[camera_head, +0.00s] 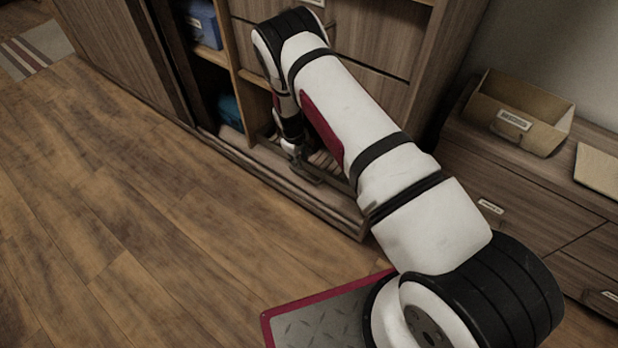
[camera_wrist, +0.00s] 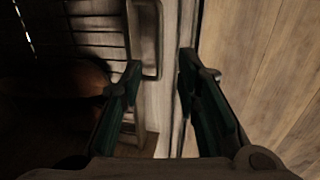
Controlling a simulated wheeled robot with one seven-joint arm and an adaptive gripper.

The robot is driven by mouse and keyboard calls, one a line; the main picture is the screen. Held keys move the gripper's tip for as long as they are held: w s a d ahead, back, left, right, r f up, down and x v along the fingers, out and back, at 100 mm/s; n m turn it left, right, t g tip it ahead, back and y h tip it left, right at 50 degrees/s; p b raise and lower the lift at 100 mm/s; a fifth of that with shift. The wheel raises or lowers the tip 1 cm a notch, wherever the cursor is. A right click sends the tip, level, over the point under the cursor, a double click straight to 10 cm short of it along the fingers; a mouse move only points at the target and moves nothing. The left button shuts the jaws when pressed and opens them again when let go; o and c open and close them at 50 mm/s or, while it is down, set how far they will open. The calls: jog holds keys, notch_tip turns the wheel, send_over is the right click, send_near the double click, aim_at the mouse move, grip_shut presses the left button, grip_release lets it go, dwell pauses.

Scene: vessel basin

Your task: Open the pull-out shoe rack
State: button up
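The pull-out shoe rack (camera_head: 326,163) sits low in the wardrobe's bottom compartment, mostly hidden behind my arm in the head view. In the wrist view its dark wire bars (camera_wrist: 97,22) and a rounded front rail (camera_wrist: 149,40) show at the upper left. My gripper (camera_wrist: 160,66) is open, with one finger on each side of the rail and a pale upright edge beside it. I see no clear contact. In the head view my gripper (camera_head: 303,172) is low at the rack's front, small and partly hidden by the arm.
The wardrobe (camera_head: 120,50) has a sliding door at left and drawers (camera_head: 375,40) above the rack. Blue boxes (camera_head: 203,22) stand on a shelf. A low dresser (camera_head: 530,190) with a wooden bin (camera_head: 515,112) stands at right. The wood floor (camera_head: 130,220) in front is clear.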

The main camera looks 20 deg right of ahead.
aim_at(306, 177)
jog(key=f+b, duration=0.1)
jog(key=f, duration=0.3)
jog(key=w+d+f+b, duration=0.1)
jog(key=f+b, duration=0.1)
jog(key=f, duration=0.2)
jog(key=d+f+b, duration=0.1)
jog(key=f+b, duration=0.1)
jog(key=f, duration=0.2)
jog(key=shift+w+f, duration=0.2)
grip_shut()
